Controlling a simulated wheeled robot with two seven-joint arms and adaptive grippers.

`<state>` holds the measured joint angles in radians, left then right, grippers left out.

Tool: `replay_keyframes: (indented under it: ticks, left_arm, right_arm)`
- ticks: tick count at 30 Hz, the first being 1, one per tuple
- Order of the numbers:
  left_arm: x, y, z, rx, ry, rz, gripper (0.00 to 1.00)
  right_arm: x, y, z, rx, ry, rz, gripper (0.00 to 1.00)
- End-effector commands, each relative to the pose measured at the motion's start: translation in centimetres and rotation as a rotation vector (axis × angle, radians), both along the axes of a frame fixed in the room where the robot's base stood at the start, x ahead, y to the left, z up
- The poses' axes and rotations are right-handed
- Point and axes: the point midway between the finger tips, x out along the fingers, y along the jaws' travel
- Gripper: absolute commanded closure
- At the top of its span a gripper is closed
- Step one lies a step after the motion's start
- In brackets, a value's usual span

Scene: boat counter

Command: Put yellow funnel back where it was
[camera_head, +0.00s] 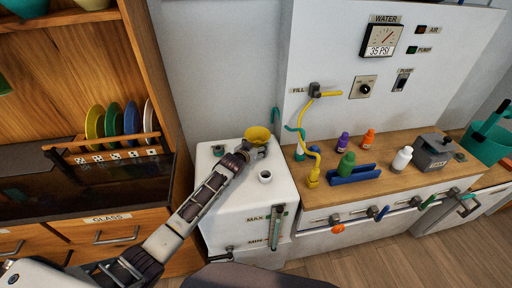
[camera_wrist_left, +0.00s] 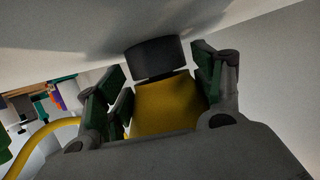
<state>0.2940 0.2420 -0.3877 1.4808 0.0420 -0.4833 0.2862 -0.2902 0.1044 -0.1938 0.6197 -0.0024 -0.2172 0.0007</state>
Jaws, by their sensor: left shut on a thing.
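The yellow funnel (camera_head: 257,134) is above the back of the white water tank (camera_head: 230,205), close to the wall, with its wide mouth facing up. My left gripper (camera_head: 248,148) reaches it from the left front and is shut on it. In the left wrist view the funnel (camera_wrist_left: 165,108) fills the space between the green-padded fingers. A dark cylinder (camera_wrist_left: 155,57) shows just beyond the funnel; I cannot tell whether they touch. The tank's round white filler neck (camera_head: 265,177) stands in front of the gripper. My right gripper is not in view.
A yellow hose (camera_head: 313,155) hangs from the FILL tap to the right. The wooden counter (camera_head: 390,190) holds several bottles, a blue rack (camera_head: 352,174) and a grey box (camera_head: 433,152). A plate shelf (camera_head: 100,150) stands left. The tank's front top is clear.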

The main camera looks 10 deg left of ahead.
Motion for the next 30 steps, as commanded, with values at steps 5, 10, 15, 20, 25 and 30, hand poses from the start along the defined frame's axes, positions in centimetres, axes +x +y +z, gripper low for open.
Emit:
replay_keyframes:
  ticks: [5, 10, 15, 20, 25, 30]
  left_arm:
    - [-0.3, 0.0, -1.2, 0.001, 0.017, 0.000, 0.56]
    - [-0.5, 0.0, -1.5, 0.001, 0.022, 0.001, 0.11]
    - [-0.5, -0.1, -1.6, 0.000, 0.025, 0.000, 0.10]
    - [-0.5, -0.1, -1.6, 0.000, 0.026, -0.001, 0.10]
    - [-0.5, -0.2, -1.3, 0.000, 0.026, -0.001, 0.10]
    - [-0.6, -0.1, -0.2, 0.000, 0.026, -0.001, 0.10]
  right_arm:
    - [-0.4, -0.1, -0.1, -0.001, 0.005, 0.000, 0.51]
    - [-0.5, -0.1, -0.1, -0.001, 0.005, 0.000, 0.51]
    - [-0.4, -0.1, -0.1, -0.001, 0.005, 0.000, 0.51]
    - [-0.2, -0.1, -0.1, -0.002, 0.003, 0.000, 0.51]
    - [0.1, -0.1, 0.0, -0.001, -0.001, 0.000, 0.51]
    - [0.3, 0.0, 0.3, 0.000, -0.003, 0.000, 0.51]
